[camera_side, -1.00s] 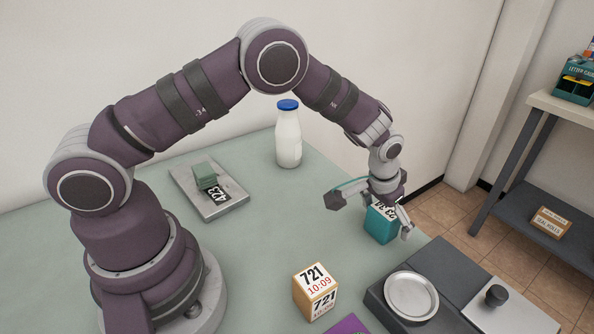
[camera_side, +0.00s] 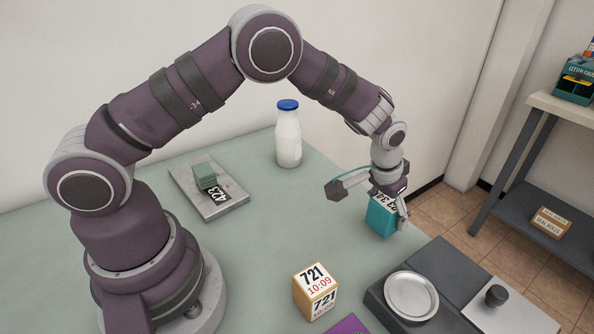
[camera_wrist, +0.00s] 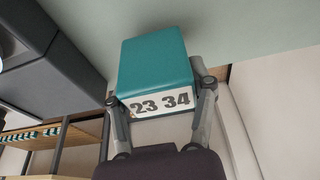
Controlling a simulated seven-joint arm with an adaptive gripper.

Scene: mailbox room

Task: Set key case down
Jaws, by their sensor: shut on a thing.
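The key case is a teal box (camera_side: 381,219) with a white band printed with black numbers. My gripper (camera_side: 389,207) is shut on it and points down near the table's far right edge. In the wrist view the teal key case (camera_wrist: 155,65) sits between the two fingers of my gripper (camera_wrist: 160,98), and its white band reads "23 34". Whether its underside touches the table (camera_side: 250,260) or hangs just above it, I cannot tell.
A milk bottle (camera_side: 288,140) with a blue cap stands behind. A grey plate (camera_side: 184,182) with a green block lies at left. A box marked 721 (camera_side: 315,291) stands in front. A dark scale (camera_side: 381,287) with a round metal dish is at front right. Table between them is clear.

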